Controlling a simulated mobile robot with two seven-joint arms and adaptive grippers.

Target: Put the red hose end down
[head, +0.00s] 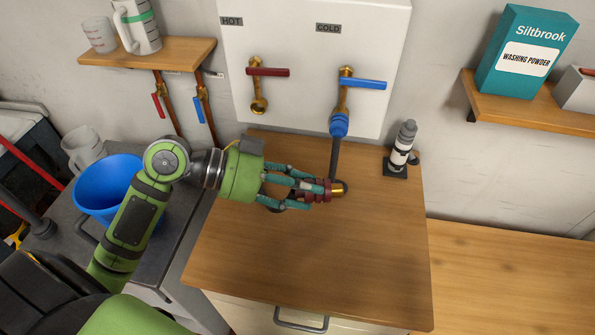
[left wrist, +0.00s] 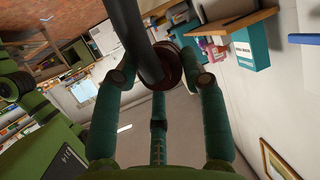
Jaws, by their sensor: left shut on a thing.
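The red hose end (head: 315,193), a dark red coupling with a brass tip, is between the teal fingers of my left gripper (head: 311,191). The gripper is shut on it, over the wooden cabinet top (head: 270,250). I cannot tell whether the hose end touches the top. In the left wrist view the red coupling (left wrist: 173,64) shows between the fingers, with the dark hose (left wrist: 138,40) in front. A dark hose (head: 335,158) also runs down from the blue connector (head: 339,125) under the cold tap (head: 345,90). My right gripper is not in view.
The hot tap (head: 258,88) has a red lever and a bare brass outlet. A grey and black cylinder (head: 401,148) stands at the back right of the cabinet top. A blue bucket (head: 107,190) stands on the left. The front of the top is clear.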

